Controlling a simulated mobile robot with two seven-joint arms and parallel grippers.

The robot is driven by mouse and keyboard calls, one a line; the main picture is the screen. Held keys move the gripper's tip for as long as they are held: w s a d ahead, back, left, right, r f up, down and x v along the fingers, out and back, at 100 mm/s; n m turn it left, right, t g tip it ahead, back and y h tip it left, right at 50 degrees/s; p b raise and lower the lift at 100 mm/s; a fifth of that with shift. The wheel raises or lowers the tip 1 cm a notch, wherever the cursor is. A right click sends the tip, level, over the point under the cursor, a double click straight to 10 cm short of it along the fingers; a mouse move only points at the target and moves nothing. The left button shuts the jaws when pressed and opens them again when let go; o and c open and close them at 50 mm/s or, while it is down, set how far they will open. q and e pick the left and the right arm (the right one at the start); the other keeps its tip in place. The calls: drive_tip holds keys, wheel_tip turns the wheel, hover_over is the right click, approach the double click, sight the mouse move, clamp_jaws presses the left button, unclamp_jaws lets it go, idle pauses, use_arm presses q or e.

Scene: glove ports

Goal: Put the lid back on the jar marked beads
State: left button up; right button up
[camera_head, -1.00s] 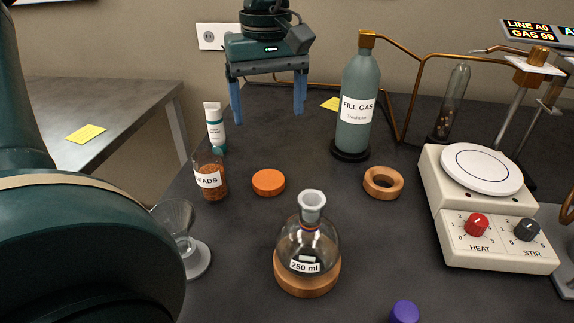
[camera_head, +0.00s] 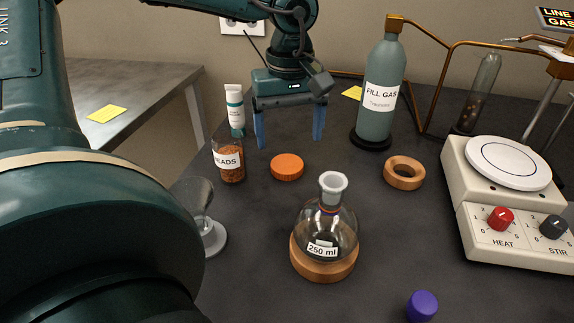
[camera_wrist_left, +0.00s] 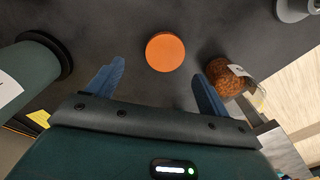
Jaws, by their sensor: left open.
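The jar marked beads (camera_head: 230,162) stands upright on the dark bench at the left, with brown beads inside. It also shows in the left wrist view (camera_wrist_left: 226,80), close to one finger. An orange lid (camera_head: 287,167) lies flat on the bench to the right of the jar. In the left wrist view the lid (camera_wrist_left: 165,52) lies ahead of the fingers, near the middle between them. My left gripper (camera_head: 289,140) is open and empty, pointing down above and behind the lid. My right gripper is not in view.
A round flask (camera_head: 325,240) stands in a wooden ring in front of the lid. A gas bottle (camera_head: 380,110), an empty wooden ring (camera_head: 404,173) and a hotplate (camera_head: 495,165) are right.

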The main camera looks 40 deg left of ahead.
sight(287, 163)
use_arm(q)
drive_tip(key=f, duration=0.5)
drive_tip(key=shift+s+f+b, duration=0.1)
drive_tip(key=shift+s+b, duration=0.2)
drive_tip(key=shift+s, duration=0.1)
drive_tip(key=shift+c, duration=0.6)
drive_tip(key=c, duration=0.9)
